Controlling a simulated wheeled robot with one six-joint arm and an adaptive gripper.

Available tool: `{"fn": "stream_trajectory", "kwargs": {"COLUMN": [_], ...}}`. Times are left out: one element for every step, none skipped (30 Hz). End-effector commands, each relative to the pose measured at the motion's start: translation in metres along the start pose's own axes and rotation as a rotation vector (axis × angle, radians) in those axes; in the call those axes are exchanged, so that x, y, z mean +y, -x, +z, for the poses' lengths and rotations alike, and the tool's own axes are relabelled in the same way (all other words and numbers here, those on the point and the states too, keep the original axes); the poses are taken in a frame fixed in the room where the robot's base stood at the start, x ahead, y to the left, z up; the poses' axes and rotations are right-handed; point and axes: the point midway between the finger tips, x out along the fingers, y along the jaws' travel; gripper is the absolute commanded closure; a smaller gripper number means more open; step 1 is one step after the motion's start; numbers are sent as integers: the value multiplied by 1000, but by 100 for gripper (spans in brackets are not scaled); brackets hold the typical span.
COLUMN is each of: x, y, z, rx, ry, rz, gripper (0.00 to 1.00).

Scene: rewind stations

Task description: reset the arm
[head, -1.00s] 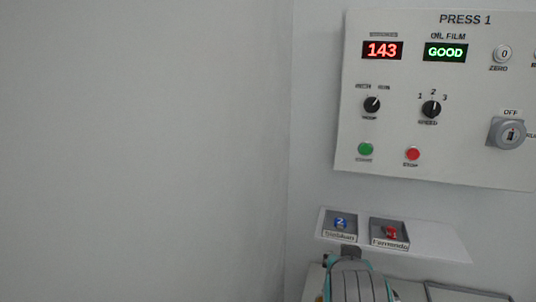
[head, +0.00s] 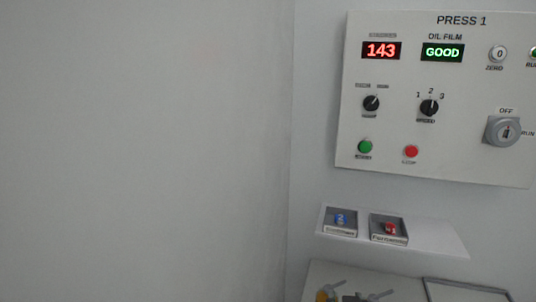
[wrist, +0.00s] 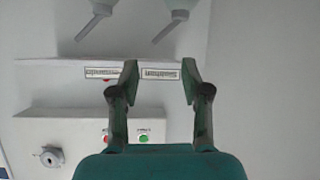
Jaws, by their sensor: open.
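My gripper (wrist: 159,80) is open and empty in the wrist view, its two dark green fingers spread apart. Between and beyond the fingertips are the labelled fronts of two small trays on a white shelf. My arm and gripper do not show in the head view now. The wrist picture looks upside down compared with the head view.
The PRESS 1 panel (head: 450,170) hangs on the wall, reading 143 and GOOD. Below it, a white shelf (head: 440,240) bears a tray with a blue tag (head: 341,219) and one with a red tag (head: 390,229). Levers (head: 380,294) show at the bottom. The left wall is bare.

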Motion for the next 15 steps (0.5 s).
{"fn": "stream_trajectory", "kwargs": {"x": [2, 3, 4, 5, 6, 7, 7, 8, 9, 10, 11, 12, 13, 14, 16], "y": [-2, -2, -3, -2, -2, -1, 0, 1, 4, 6, 8, 11, 13, 16, 20], "z": [20, 29, 40, 49, 57, 69, 77, 86, 97, 105, 114, 124, 133, 141, 151], "rx": [-3, 2, 8, 12, 16, 23, 27, 31, 37, 41, 45, 50, 54, 57, 63], "ry": [16, 24, 34, 41, 48, 56, 61, 67, 74, 79, 83, 89, 92, 96, 100], "rz": [-6, -11, -18, -23, -28, -36, -42, -48, -56, -61, -68, -76, -82, -87, -95], "gripper": [53, 53, 53, 53, 53, 53, 53, 53, 53, 53, 53, 53, 53, 53, 53]}}
